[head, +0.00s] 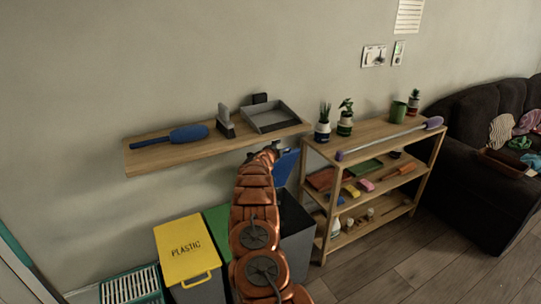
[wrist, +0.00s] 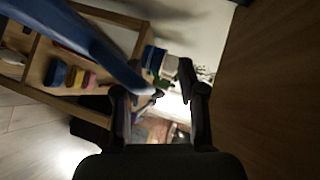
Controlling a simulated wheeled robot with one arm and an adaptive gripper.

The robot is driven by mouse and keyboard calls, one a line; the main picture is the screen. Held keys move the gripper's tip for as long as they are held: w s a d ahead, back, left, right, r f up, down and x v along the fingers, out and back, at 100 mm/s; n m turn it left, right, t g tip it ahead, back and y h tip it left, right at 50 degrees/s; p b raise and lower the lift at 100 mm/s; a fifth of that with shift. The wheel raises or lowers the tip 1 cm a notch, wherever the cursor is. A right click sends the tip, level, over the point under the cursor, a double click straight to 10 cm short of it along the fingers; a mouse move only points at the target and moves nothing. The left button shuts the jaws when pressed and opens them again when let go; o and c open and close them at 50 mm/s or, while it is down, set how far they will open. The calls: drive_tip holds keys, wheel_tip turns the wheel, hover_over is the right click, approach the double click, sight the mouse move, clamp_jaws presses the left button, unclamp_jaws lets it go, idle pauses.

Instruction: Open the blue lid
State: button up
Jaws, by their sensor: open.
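The blue lid (head: 287,165) stands steeply tilted above a dark grey bin (head: 299,230), partly hidden behind my arm in the head view. In the wrist view the blue lid (wrist: 82,38) runs diagonally across the upper left, its end close to my left finger. My gripper (wrist: 170,82) is open with nothing between its fingers; whether a finger touches the lid I cannot tell. In the head view my gripper is mostly hidden behind my arm, just under the wall shelf's right end.
A wooden rack (head: 322,160) with plants and cleaning things stands right of the bin. A yellow-lidded bin (head: 186,250) and a green lid (head: 217,219) are to the left.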

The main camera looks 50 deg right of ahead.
drive_tip(key=shift+a+r, duration=0.25)
drive_tip(key=shift+a, duration=0.5)
drive_tip(key=v, duration=0.9)
drive_tip(key=shift+s, duration=0.15)
